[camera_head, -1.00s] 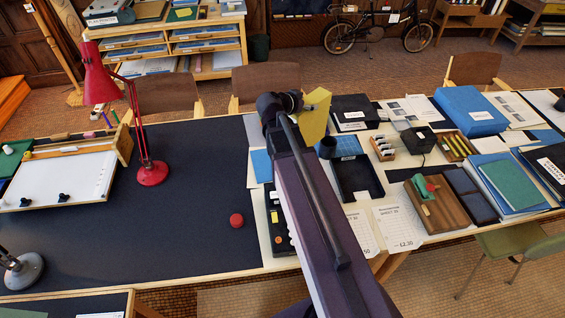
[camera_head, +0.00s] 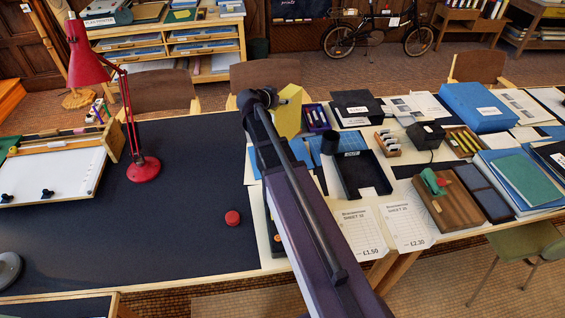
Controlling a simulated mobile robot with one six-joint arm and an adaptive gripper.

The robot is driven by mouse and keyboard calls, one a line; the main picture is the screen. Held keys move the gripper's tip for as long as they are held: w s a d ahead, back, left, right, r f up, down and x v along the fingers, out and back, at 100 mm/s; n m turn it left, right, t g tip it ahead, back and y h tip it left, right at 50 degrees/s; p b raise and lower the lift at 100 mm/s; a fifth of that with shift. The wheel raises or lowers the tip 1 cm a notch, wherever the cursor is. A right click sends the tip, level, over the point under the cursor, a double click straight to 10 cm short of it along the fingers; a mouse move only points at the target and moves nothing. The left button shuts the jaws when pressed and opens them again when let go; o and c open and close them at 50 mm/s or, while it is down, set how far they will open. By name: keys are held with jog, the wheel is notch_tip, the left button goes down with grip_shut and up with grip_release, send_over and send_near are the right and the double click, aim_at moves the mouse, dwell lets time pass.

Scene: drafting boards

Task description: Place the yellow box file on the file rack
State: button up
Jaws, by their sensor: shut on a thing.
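The yellow box file (camera_head: 290,112) is at the end of my arm, over the back part of the table. My gripper (camera_head: 270,98) is shut on it; its fingertips are mostly hidden by my arm and the file. The file looks tilted and seems held above the table. I cannot pick out the file rack for certain. A wooden shelf unit (camera_head: 207,32) with blue sheets on its shelves stands behind the table.
A red desk lamp (camera_head: 143,170) stands to the left on the dark board (camera_head: 180,220), with a red round object (camera_head: 232,218). Right of my arm are a black tray (camera_head: 361,176), a black box (camera_head: 355,104), a pen holder (camera_head: 316,116) and a blue box (camera_head: 478,104). Chairs stand behind the table.

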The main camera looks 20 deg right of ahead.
jog(key=shift+w+a+f+b, duration=0.3)
jog(key=shift+w+f+b, duration=0.15)
jog(key=shift+w+f, duration=0.35)
notch_tip(320, 180, down, 6)
jog(key=b, duration=0.6)
jog(key=shift+f, duration=0.1)
dwell(0.4)
jog(key=shift+f+b, duration=1.85)
jog(key=shift+b, duration=0.15)
jog(key=shift+f, duration=0.1)
jog(key=o, duration=1.2)
jog(key=shift+c, duration=0.2)
jog(key=shift+r, duration=0.2)
